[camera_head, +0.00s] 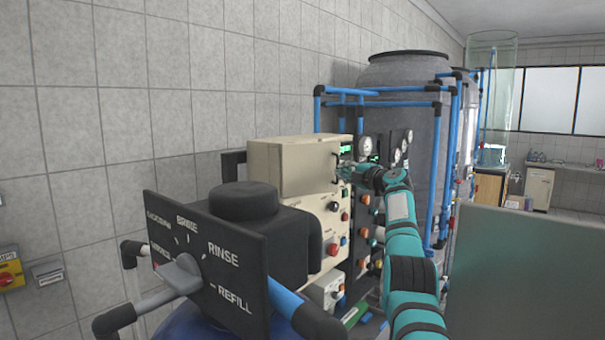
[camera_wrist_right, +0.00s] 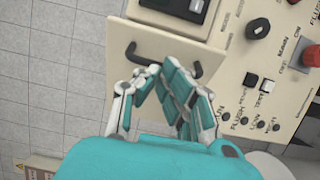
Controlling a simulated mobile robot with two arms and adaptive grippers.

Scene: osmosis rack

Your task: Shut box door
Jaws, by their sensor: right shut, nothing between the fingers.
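The cream control box (camera_head: 318,165) stands against the tiled wall, in the middle of the head view. In the right wrist view, its cream door panel (camera_wrist_right: 128,38) carries a black bar handle (camera_wrist_right: 193,72). My right gripper (camera_head: 347,170) is at the front of the box. In the wrist view, its fingers (camera_wrist_right: 160,72) are shut, empty, and over the middle of the handle; whether they touch it I cannot tell. They hide part of the handle and panel. How far the door stands open is unclear. My left gripper is out of view.
A control panel (camera_wrist_right: 262,75) with buttons and knobs adjoins the door. A black valve plate (camera_head: 205,255) with a grey lever stands in front, at left. Blue pipes (camera_head: 441,165), gauges and a large grey tank (camera_head: 405,115) are behind my right arm.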

